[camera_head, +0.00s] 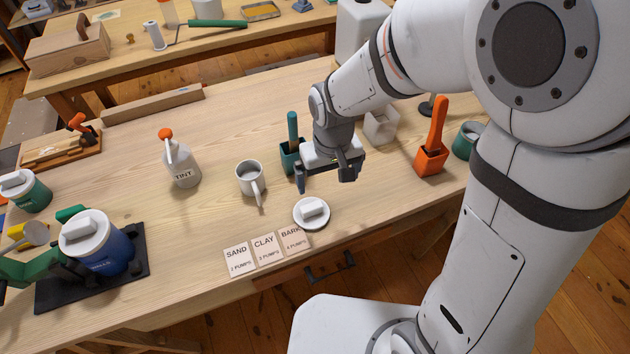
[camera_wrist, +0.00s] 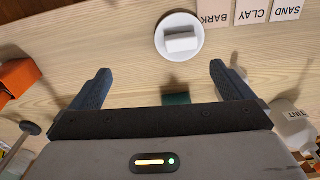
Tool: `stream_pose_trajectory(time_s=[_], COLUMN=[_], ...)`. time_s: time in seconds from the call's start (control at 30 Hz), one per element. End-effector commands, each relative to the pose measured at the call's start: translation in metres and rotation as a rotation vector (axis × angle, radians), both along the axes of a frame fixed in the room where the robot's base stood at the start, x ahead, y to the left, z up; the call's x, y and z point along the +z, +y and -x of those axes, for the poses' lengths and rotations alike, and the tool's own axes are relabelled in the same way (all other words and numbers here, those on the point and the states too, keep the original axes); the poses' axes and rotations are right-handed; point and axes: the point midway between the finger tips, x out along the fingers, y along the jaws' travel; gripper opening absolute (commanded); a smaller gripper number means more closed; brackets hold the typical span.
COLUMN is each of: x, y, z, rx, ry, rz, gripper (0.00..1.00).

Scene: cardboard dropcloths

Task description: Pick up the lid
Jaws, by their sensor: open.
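A round white lid (camera_head: 311,214) with a raised block handle lies flat on the wooden table near its front edge, just right of the label cards. It also shows in the wrist view (camera_wrist: 180,37), at the top centre, beyond my fingertips. My gripper (camera_head: 328,177) is open and empty, above the table and a little behind the lid, apart from it. In the wrist view its two fingers (camera_wrist: 160,75) are spread wide with bare table between them.
Cards marked SAND, CLAY and BARK (camera_head: 265,252) lie left of the lid. A white mug (camera_head: 250,180), a green box (camera_head: 290,156) and a TINT bottle (camera_head: 182,165) stand behind and left. An orange holder (camera_head: 432,155) stands right. A blue lidded pot (camera_head: 98,244) is at front left.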

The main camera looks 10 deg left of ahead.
Motion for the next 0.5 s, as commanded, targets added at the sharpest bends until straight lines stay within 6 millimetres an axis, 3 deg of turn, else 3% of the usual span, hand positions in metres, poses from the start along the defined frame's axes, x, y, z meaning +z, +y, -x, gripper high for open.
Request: stream_pose_trajectory(time_s=[0.03, 0.1, 0.5], x=[-0.022, -0.036, -0.079], y=[0.012, 0.023, 0.034], z=[0.002, 0.003, 0.006], rx=[0.027, 0.049, 0.069], ry=[0.014, 0.023, 0.034], rz=[0.008, 0.014, 0.022], gripper=[1.00, 1.00, 1.00])
